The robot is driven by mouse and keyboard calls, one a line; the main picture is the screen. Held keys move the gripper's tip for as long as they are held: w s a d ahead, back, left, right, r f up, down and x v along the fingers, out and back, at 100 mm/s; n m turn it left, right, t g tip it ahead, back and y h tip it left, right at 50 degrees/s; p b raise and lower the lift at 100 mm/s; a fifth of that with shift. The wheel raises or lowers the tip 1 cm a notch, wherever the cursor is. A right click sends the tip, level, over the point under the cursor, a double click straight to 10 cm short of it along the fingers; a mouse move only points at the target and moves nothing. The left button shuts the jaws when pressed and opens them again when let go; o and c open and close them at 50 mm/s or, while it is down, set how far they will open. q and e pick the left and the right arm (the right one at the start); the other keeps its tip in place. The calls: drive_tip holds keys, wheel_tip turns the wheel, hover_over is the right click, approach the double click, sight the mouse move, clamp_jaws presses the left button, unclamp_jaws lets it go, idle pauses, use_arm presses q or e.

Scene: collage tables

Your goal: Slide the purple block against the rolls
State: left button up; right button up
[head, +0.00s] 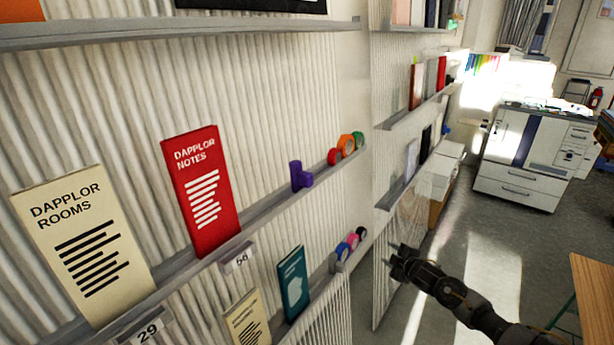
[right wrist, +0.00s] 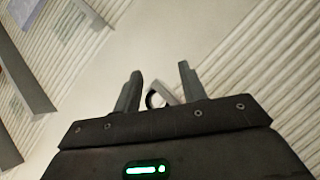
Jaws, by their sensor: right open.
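The purple block (head: 300,177) stands on the middle shelf (head: 262,217), between the red Dapplor Notes booklet and the rolls. The rolls, red (head: 333,157), orange (head: 346,145) and a further one (head: 358,139), sit at the shelf's right end. A gap of bare shelf lies between the block and the red roll. My right gripper (head: 400,258) is open and empty, low and to the right of the shelf, away from the block. In the right wrist view its two fingers (right wrist: 158,90) are apart, with a pale ring-like shape seen between them. My left gripper is not in view.
The red booklet (head: 203,190) and cream booklet (head: 83,240) lean on the same shelf at left. A lower shelf (head: 318,283) holds a teal booklet (head: 293,283) and more rolls (head: 343,251). A wooden table (head: 592,290) stands at right; open floor lies beyond my arm.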

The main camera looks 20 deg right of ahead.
drive_tip(key=w+a+r+n+t+y, duration=0.1)
drive_tip(key=a+r+n+t+y, duration=0.3)
drive_tip(key=r, duration=1.1)
drive_tip(key=a+r+n+y, duration=0.1)
drive_tip(key=a+r+n, duration=0.65)
drive_tip(key=r, duration=0.75)
drive_tip(key=n+g+y, duration=0.2)
drive_tip(key=n+y, duration=0.4)
drive_tip(key=n, duration=1.1)
approach(311, 176)
drive_tip(key=w+a+p, duration=0.1)
drive_tip(key=w, duration=0.1)
drive_tip(key=w+a+n+p, duration=0.1)
drive_tip(key=w+a+p, duration=0.1)
drive_tip(key=w, duration=0.1)
drive_tip(key=w+a+n+p, duration=0.1)
drive_tip(key=w+a, duration=0.1)
drive_tip(key=w, duration=0.1)
drive_tip(key=shift+r+n+p, duration=0.1)
drive_tip(key=shift+n+p, duration=0.15)
drive_tip(key=shift+p, duration=0.1)
drive_tip(key=shift+x, duration=0.75)
drive_tip(key=shift+w, duration=0.1)
